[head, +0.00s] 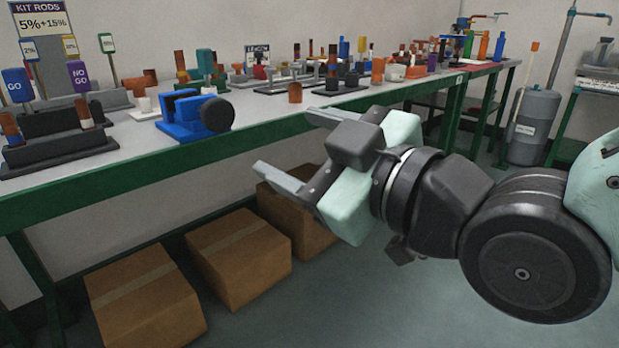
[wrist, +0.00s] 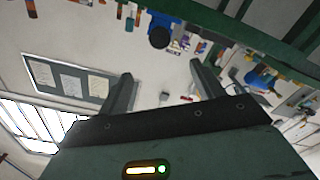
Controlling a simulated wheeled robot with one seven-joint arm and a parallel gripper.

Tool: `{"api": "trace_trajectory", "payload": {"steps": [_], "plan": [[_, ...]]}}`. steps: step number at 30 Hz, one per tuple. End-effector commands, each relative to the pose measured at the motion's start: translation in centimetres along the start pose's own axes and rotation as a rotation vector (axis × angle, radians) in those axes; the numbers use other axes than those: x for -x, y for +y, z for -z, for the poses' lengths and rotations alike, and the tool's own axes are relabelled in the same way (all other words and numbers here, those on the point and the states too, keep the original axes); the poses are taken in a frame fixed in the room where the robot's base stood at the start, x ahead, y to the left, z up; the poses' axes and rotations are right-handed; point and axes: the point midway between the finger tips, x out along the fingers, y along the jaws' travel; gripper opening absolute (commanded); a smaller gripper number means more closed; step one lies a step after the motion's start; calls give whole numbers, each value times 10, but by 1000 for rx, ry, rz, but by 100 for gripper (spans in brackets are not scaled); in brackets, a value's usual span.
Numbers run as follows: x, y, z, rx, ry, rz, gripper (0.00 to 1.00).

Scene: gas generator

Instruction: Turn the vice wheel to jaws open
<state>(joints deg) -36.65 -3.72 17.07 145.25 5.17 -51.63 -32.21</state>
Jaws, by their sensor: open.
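The blue vice (head: 181,108) stands on the bench near its front edge, left of centre in the head view. Its black round wheel (head: 216,115) faces the front right. My gripper (head: 285,145) is open and empty, in front of the bench edge and to the right of the vice, apart from it. In the wrist view the fingers of my gripper (wrist: 160,85) are spread with nothing between them. The blue vice (wrist: 165,20) and its black wheel (wrist: 159,38) show at the top of that view, beyond the fingers. The vice jaws are too small to judge exactly.
The long bench (head: 150,160) has a green front edge. A small brown cylinder (head: 295,93) stands right of the vice. Go/no-go gauges and a dark rod stand (head: 60,153) are to its left. Cardboard boxes (head: 238,258) sit below. The floor before the bench is free.

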Motion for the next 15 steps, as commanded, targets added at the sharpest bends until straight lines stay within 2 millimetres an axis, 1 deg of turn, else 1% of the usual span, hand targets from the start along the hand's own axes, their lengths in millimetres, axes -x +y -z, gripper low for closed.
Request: {"api": "trace_trajectory", "payload": {"steps": [1, 7, 15], "plan": [[3, -2, -4, 1, 4, -3, 67], [9, -1, -2, 2, 0, -3, 67], [10, 0, 0, 2, -3, -2, 67]]}}
